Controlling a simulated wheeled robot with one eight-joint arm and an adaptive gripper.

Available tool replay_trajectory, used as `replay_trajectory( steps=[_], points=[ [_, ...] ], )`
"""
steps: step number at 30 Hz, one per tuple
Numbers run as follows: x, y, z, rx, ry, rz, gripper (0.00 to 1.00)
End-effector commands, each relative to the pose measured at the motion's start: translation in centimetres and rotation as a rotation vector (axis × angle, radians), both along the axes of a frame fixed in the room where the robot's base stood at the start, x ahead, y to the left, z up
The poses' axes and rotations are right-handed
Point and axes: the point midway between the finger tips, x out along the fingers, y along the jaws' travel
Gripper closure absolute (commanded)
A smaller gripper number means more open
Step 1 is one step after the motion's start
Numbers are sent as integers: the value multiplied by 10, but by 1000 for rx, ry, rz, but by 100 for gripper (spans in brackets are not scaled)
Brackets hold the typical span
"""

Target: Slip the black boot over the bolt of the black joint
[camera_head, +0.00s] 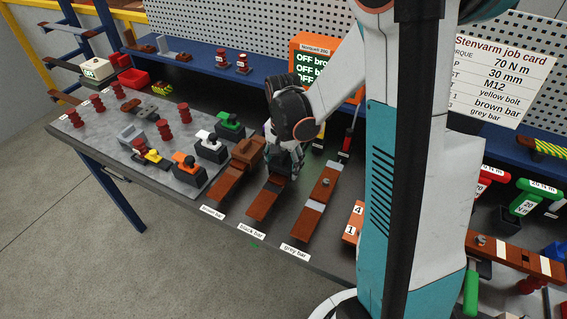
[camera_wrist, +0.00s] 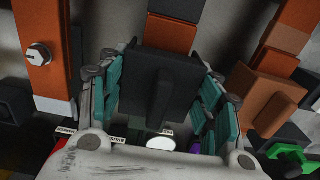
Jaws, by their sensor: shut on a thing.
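My gripper (camera_wrist: 160,95) is shut on the black boot (camera_wrist: 162,82), with teal finger pads on both sides of it. In the head view my gripper (camera_head: 290,160) is low over the far end of the black bar (camera_head: 262,205). In the wrist view the orange-brown black bar (camera_wrist: 172,36) runs up behind the boot. The bolt of the black joint is hidden by the boot and gripper. I cannot tell whether the boot touches the joint or sits around the bolt.
The brown bar (camera_head: 229,183) with a brown boot (camera_head: 249,151) lies close on the left. The grey bar (camera_head: 318,205) with a bare bolt (camera_head: 326,182) lies close on the right. Colored-handled tools (camera_head: 212,147) stand further left. An orange box (camera_head: 312,58) stands behind.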

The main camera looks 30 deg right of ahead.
Motion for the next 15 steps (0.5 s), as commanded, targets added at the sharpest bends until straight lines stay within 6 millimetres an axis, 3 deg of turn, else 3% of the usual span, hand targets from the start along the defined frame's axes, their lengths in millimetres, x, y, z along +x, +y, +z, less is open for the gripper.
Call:
replay_trajectory(
  steps=[15],
  points=[
    [0, 0, -8, 0, 0, 0, 65]
  ],
)
